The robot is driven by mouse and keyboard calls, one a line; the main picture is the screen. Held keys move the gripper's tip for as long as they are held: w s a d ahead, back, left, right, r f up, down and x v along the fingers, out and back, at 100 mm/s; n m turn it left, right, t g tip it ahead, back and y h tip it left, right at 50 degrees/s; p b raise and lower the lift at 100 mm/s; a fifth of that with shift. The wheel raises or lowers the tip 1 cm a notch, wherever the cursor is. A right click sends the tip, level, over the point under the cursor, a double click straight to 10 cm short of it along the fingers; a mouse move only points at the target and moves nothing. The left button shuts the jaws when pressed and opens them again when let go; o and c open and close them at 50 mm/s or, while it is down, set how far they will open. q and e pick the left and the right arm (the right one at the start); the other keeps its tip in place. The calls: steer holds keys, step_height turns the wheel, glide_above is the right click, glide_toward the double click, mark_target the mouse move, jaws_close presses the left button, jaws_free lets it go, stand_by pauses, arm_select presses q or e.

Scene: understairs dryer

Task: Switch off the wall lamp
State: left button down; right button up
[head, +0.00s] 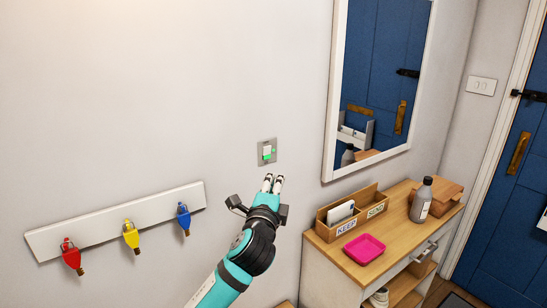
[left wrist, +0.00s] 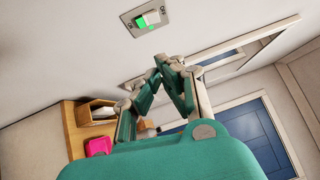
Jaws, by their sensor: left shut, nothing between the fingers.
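A small metal wall switch (head: 267,152) is on the pale wall left of the mirror. It has a white rocker and shows green on it. In the left wrist view the switch (left wrist: 147,20) is near the top, with green beside and below the rocker and small lettering at both ends. My left gripper (head: 273,180) is shut and empty. Its fingertips are just below the switch in the head view, apparently apart from it. In the left wrist view the fingertips (left wrist: 166,62) are also below the switch. The wall lamp itself is not in view. My right gripper is not in view.
A white key rack (head: 105,225) with red, yellow and blue keys is on the wall at lower left. A framed mirror (head: 327,130) hangs to the right. Below is a wooden-topped cabinet (head: 392,230) with a pink tray (head: 364,246), bottle (head: 421,199) and boxes. The wall around the switch is clear.

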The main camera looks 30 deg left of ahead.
mark_target(267, 153)
arm_select(q)
steer(key=w+a+p, duration=0.1)
steer(key=w+a, duration=0.1)
steer(key=w, duration=0.1)
steer(key=w+a+p, duration=0.1)
steer(key=w+a, duration=0.1)
steer(key=w, duration=0.1)
steer(key=w+a+r+p, duration=0.1)
steer(key=w+a, duration=0.2)
steer(key=shift+w+r+p, duration=0.1)
steer(key=shift+w+p, duration=0.1)
steer(key=shift+p, duration=0.15)
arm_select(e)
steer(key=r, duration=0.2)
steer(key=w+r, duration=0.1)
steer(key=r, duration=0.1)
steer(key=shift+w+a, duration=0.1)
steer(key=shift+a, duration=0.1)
arm_select(q)
steer(key=shift+w+a+r+p, duration=0.2)
steer(key=shift+a+r+p, duration=0.15)
steer(key=shift+p, duration=0.05)
steer(key=shift+f, duration=0.1)
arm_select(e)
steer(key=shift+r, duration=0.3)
arm_select(q)
steer(key=shift+d, duration=0.1)
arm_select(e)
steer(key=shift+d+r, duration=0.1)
